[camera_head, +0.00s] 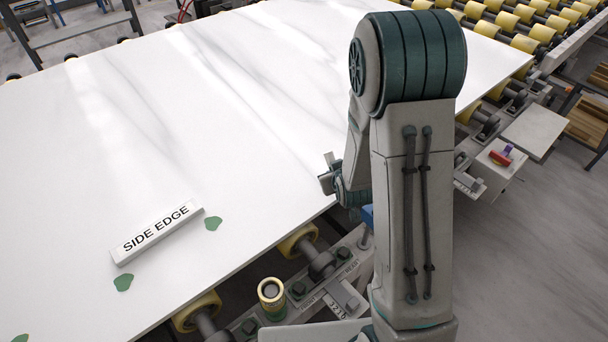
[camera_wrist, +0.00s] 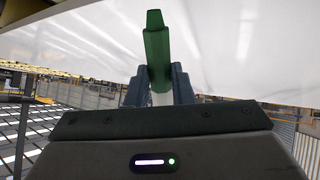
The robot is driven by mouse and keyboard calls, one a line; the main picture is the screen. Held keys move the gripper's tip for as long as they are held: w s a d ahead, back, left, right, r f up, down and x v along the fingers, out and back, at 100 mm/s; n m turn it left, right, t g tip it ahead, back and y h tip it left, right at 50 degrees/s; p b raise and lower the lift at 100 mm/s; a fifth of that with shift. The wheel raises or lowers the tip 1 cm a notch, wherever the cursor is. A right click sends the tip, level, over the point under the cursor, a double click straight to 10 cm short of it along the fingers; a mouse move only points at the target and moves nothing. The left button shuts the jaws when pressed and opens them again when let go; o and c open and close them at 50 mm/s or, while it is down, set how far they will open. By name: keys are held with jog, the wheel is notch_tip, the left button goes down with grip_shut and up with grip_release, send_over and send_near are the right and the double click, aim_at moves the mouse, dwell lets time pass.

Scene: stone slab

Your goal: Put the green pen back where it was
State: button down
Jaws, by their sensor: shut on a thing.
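The green pen (camera_wrist: 157,45) shows in the wrist view, held between the two fingers of my gripper (camera_wrist: 159,78), with its tip pointing up in that picture. My gripper (camera_head: 328,174) is shut on the pen. In the head view it is over the white slab (camera_head: 110,130), close to the slab's near edge. The pen cannot be made out in the head view. A round holder with a brass rim (camera_head: 271,290) and a green base stands below the slab edge, left of my arm.
A white "SIDE EDGE" block (camera_head: 156,233) lies on the slab near green marks (camera_head: 213,223) (camera_head: 124,283). Yellow rollers (camera_head: 298,241) run under the slab edge. A red and purple object (camera_head: 502,156) sits on a shelf at right. My arm hides part of the near edge.

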jog(key=shift+w+a+g, duration=0.25)
jog(key=shift+w+g, duration=0.05)
jog(key=shift+g, duration=0.1)
jog(key=shift+a+g, duration=0.3)
jog(key=shift+a, duration=0.05)
jog(key=shift+s+a+n+g+p, duration=0.15)
jog(key=shift+a+n+g+p, duration=0.15)
jog(key=shift+a+g+p, duration=0.25)
jog(key=shift+s+a+r+n+g, duration=0.15)
jog(key=shift+s+n+g, duration=0.2)
jog(key=shift+g, duration=0.7)
jog(key=s+a+r+n+g+p, duration=0.2)
jog(key=s+r+g, duration=0.2)
jog(key=r+g, duration=0.1)
jog(key=p, duration=0.3)
send_over(283, 196)
jog(key=shift+g, duration=0.4)
notch_tip(283, 196, down, 6)
jog(key=shift+f, duration=0.25)
jog(key=shift+f+p, duration=0.4)
jog(key=shift+f, duration=1.65)
jog(key=shift+f, duration=0.1)
